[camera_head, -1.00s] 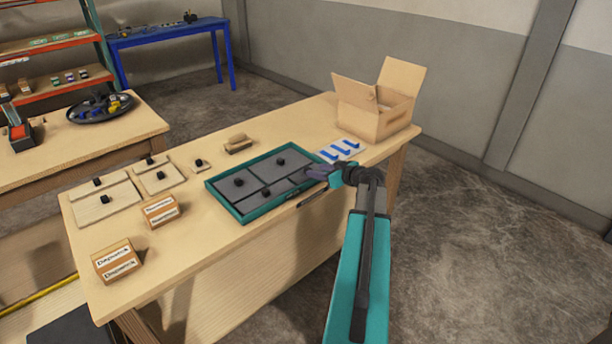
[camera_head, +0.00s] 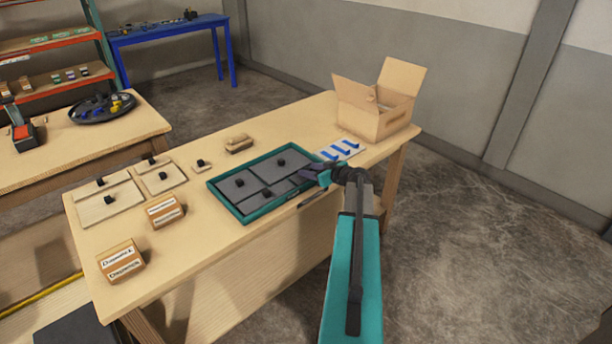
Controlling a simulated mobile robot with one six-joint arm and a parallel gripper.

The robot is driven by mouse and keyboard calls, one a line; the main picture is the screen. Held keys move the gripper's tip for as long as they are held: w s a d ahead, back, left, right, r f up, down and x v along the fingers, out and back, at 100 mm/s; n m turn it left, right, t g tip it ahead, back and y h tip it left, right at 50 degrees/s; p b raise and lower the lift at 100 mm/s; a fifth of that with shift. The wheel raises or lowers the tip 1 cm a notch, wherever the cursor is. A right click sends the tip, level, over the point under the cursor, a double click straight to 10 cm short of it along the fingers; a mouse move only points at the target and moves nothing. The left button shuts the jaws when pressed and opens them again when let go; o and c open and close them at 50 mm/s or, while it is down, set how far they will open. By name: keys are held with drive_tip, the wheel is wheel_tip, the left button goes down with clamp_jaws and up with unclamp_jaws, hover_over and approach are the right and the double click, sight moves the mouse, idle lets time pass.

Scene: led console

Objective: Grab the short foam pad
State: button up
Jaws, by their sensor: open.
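A teal tray (camera_head: 250,220) on the wooden table holds dark grey foam pads with black knobs. One pad (camera_head: 228,188) lies at the left of the tray, one (camera_head: 268,167) at the back right, and a narrower one (camera_head: 282,187) along the front right. I cannot tell for sure which is the short one. My gripper (camera_head: 308,175) is open and empty at the tray's right end, close to the front right pad. Its fingers are small and dark, and whether they touch anything is unclear.
Blue strips on a white sheet (camera_head: 341,150) lie just behind my gripper, with an open cardboard box (camera_head: 372,120) beyond. Wooden boards with knobs (camera_head: 101,203) and two small labelled boxes (camera_head: 121,262) stand at the left.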

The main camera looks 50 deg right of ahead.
idle(0.4)
clamp_jaws()
drive_tip(key=shift+r, duration=0.1)
drive_tip(key=shift+r+b, duration=0.6)
drive_tip(key=shift+r, duration=0.4)
drive_tip(key=shift+s+r+b, duration=0.4)
drive_tip(key=shift+r+b, duration=0.05)
drive_tip(key=shift+r, duration=0.15)
drive_tip(key=s+d+b, duration=0.1)
drive_tip(key=s+b, duration=0.1)
drive_tip(key=s, duration=0.5)
drive_tip(key=s+d+r+b, duration=0.1)
drive_tip(key=s+b, duration=0.1)
drive_tip(key=s, duration=0.6)
drive_tip(key=shift+d+r, duration=0.3)
